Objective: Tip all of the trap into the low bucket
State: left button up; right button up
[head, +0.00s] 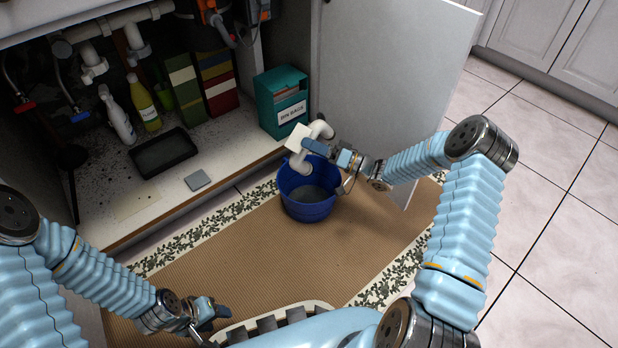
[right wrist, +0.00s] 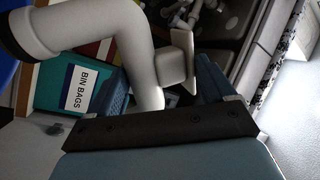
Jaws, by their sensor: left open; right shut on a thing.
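The white trap (head: 303,158) is a curved pipe held over the blue low bucket (head: 307,204) in the head view. My right gripper (head: 309,147) is shut on the trap, which also fills the upper left of the right wrist view (right wrist: 128,38). One end of the trap points down at the bucket's opening; the other end bends off to the upper right. The bucket stands upright on the mat, with a greyish inside bottom showing. I cannot make out any liquid leaving the trap. My left gripper (head: 208,322) is open and empty, low over the mat's near edge.
A teal bin-bags box (head: 283,103), a black tray (head: 162,153), a grey square (head: 198,180), a yellow bottle (head: 146,107) and a white spray bottle (head: 116,117) stand in the cabinet. The open door (head: 392,80) is behind my right arm. The brown mat (head: 240,265) is mostly clear.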

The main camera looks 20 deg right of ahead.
jog(key=s+a+f+n+g+h, duration=0.1)
jog(key=s+a+f+n+h, duration=0.1)
jog(key=s+a+f+n, duration=0.35)
jog(key=s+a+f+n+g+h, duration=0.2)
jog(key=a+f+n, duration=0.1)
jog(key=a+n, duration=0.5)
notch_tip(320, 180, down, 8)
jog(key=a+n+t+h, duration=0.1)
jog(key=n+t+h, duration=0.2)
jog(key=n+h, duration=0.3)
jog(key=shift+s+f+n, duration=0.15)
jog(key=shift+s+n, duration=0.1)
jog(key=shift+n, duration=1.5)
